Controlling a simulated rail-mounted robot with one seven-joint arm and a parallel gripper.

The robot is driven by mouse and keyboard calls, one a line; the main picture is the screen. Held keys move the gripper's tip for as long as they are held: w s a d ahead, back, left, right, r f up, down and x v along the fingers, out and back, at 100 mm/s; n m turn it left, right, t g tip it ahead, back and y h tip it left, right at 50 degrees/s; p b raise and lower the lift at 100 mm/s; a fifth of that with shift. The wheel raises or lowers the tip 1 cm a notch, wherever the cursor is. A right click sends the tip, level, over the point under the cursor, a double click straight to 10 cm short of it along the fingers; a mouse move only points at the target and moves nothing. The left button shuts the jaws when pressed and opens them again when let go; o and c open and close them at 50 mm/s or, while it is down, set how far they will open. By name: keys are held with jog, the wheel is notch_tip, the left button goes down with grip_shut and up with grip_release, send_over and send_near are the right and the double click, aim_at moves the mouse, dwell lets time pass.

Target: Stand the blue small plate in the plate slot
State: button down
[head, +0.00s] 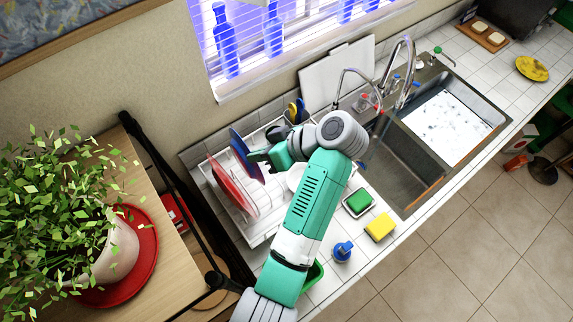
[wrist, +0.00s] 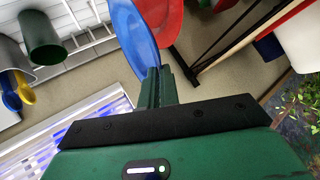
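The blue small plate (head: 240,146) is on edge, nearly upright, above or in the back left part of the white dish rack (head: 257,238). My gripper (head: 254,157) is at its right side and appears shut on its rim. In the wrist view the blue plate (wrist: 132,30) runs down between the two dark green fingers (wrist: 158,84). A red plate (head: 226,182) stands on edge in the rack, just left of and in front of the blue plate. Whether the blue plate's lower edge touches a slot is hidden.
A cup with yellow and blue utensils (head: 295,110) is at the rack's back. A white board (head: 336,75) leans on the wall. The sink (head: 395,165) is to the right. A green sponge (head: 358,201), yellow sponge (head: 380,227) and blue bottle (head: 343,250) are on the counter.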

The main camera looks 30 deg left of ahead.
jog(key=shift+f, duration=0.15)
notch_tip(320, 180, down, 12)
jog(key=b, duration=0.8)
jog(key=shift+f+b, duration=0.15)
jog(key=shift+b, duration=0.15)
jog(key=c, duration=1.6)
grip_release()
jog(key=shift+o, duration=0.2)
jog(key=v, duration=0.8)
jog(key=shift+p, duration=0.35)
